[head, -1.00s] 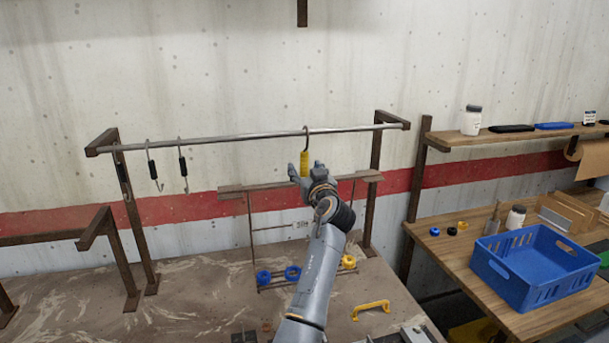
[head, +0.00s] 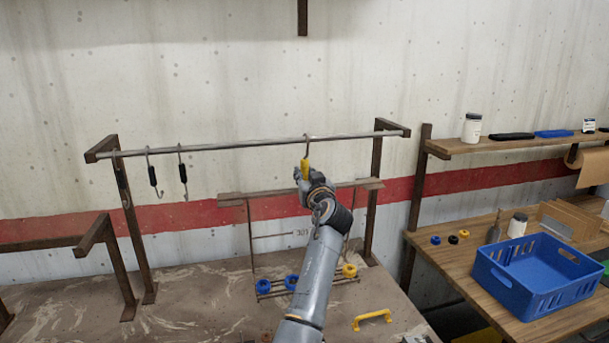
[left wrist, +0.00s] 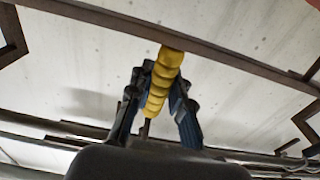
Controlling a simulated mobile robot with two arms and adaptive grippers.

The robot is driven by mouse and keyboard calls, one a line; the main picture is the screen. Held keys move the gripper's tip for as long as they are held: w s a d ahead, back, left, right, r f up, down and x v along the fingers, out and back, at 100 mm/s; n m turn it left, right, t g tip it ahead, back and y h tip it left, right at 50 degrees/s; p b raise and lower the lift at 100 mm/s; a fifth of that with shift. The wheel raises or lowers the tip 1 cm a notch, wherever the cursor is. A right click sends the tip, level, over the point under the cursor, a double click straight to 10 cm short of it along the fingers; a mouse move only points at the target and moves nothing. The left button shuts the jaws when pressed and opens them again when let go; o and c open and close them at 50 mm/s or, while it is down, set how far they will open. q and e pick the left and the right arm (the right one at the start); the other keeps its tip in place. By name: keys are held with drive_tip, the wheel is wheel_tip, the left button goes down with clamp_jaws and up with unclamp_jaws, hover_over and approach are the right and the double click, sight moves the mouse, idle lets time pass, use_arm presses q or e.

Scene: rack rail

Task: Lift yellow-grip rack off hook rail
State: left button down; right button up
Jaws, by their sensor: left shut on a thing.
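The yellow grip (head: 306,167) hangs by a grey hook (head: 306,147) from the metal rail (head: 235,145). Below it is the rack's brown crossbar (head: 238,195), with thin rods down to a lower bar carrying blue rings (head: 263,286) and a yellow ring (head: 349,270). My left gripper (head: 303,177) is shut on the yellow grip, and its wrist hides part of the crossbar. In the left wrist view the grip (left wrist: 163,80) stands between the two fingers of my gripper (left wrist: 158,92), and a brown bar (left wrist: 225,62) crosses beyond it. My right gripper is out of view.
A yellow handle (head: 372,319) stands on the bench at lower right. A blue crate (head: 510,293) and a shelf (head: 460,146) are to the right. A post (head: 376,160) holds up the rail's right end.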

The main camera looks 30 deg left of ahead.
sight(306, 164)
use_arm(q)
drive_tip(key=shift+r+p, duration=0.45)
drive_tip(key=shift+r, duration=1.3)
drive_tip(key=v, duration=0.9)
drive_tip(key=shift+r, duration=0.25)
drive_tip(key=shift+f, duration=0.15)
